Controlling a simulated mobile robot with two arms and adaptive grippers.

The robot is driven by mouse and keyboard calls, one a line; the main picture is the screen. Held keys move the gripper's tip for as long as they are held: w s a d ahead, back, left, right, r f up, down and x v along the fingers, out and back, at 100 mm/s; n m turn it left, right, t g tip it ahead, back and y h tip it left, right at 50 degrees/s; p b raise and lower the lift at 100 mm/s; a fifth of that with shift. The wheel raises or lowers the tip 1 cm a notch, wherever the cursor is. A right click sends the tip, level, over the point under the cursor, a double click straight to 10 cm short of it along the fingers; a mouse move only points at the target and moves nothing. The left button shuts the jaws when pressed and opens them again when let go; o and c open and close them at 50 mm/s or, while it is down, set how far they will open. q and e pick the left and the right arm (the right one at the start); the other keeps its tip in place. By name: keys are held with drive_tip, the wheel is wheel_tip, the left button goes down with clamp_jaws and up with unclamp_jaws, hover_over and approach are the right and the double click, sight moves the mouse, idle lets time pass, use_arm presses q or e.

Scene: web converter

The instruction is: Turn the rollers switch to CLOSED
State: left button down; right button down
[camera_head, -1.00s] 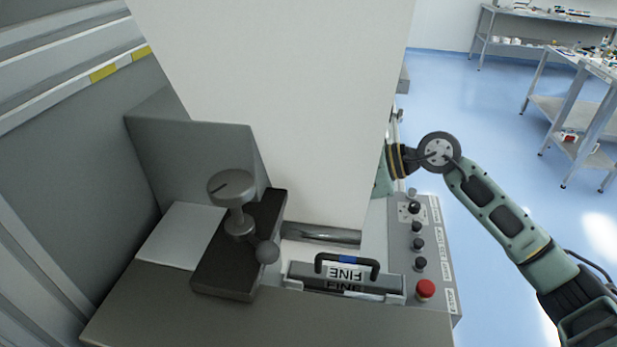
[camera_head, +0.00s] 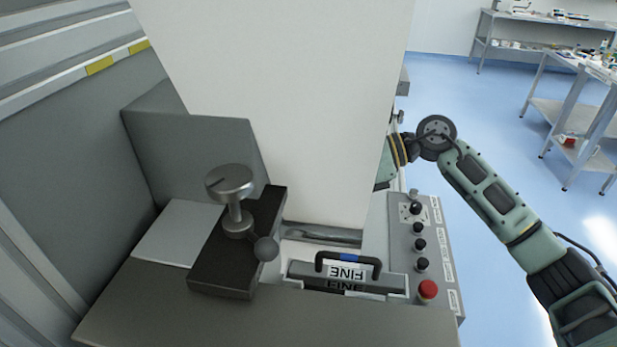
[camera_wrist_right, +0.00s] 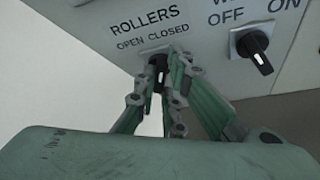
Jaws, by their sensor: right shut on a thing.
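The rollers switch (camera_wrist_right: 157,60) is a black knob with a white mark, below the words ROLLERS, OPEN and CLOSED on a grey panel in the right wrist view. My right gripper (camera_wrist_right: 166,75) is shut on the knob, with a finger at each side. The fingers partly hide the knob, and its exact pointing direction is hard to tell. In the head view the right arm reaches behind the white web sheet, which hides the gripper and the switch. My left gripper is not in view.
A second knob (camera_wrist_right: 251,46), labelled OFF and ON, sits right of the rollers switch. In the head view a control box (camera_head: 407,262) with several black knobs and a red button (camera_head: 427,290) stands beside the white sheet (camera_head: 290,110). A FINE cartridge (camera_head: 346,272) lies in front.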

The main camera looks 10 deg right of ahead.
drive_tip(key=shift+w+d+r+m, duration=0.1)
drive_tip(key=shift+m, duration=0.3)
drive_tip(key=c, duration=1.8)
unclamp_jaws()
drive_tip(key=shift+c, duration=0.2)
drive_tip(key=v, duration=1.2)
drive_tip(key=shift+f, duration=0.3)
